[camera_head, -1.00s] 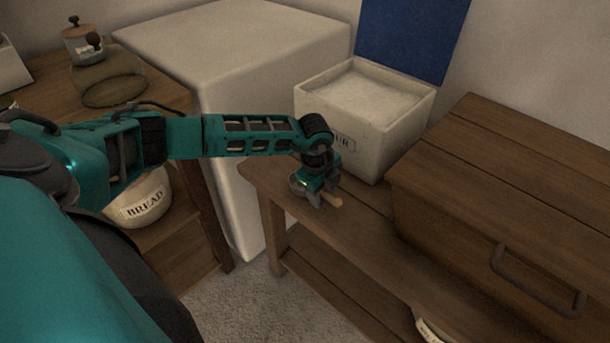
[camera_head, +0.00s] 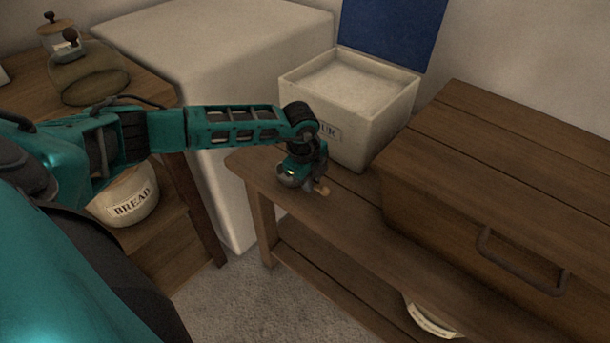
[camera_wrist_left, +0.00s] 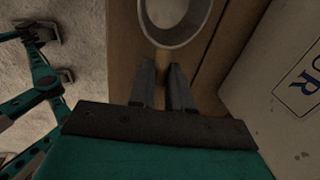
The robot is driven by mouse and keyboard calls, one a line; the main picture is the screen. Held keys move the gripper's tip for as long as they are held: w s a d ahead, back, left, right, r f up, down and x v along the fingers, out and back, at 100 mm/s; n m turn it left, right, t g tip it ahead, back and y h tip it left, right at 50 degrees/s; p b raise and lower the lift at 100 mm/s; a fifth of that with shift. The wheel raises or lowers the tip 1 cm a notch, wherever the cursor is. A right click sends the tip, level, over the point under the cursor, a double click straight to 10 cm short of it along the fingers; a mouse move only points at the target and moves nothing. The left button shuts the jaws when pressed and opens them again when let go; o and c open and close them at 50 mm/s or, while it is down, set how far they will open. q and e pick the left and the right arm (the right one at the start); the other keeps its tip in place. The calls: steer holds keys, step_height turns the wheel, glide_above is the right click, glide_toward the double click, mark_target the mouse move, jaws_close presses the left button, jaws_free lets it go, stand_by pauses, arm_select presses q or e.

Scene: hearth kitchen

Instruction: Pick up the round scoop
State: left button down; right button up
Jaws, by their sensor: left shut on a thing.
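The round scoop has a pale metal bowl (camera_wrist_left: 176,16) at the top of the left wrist view. In the head view, its wooden handle end (camera_head: 323,190) sticks out beside my left gripper (camera_head: 313,184). The gripper is at the left end of the wooden bench, in front of the flour bin. I cannot tell whether the scoop still touches the bench top. My right gripper is not in view.
The white flour bin (camera_head: 375,125), full and with its blue lid (camera_head: 393,30) raised, stands close behind the gripper. A wooden box with a handle (camera_head: 480,190) fills the bench's right side. A large white block (camera_head: 215,50) and a bread crock (camera_head: 130,200) are left.

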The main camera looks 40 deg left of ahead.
arm_select(q)
step_height(320, 180, up, 20)
steer(key=p, duration=0.3)
steer(key=shift+f, duration=0.2)
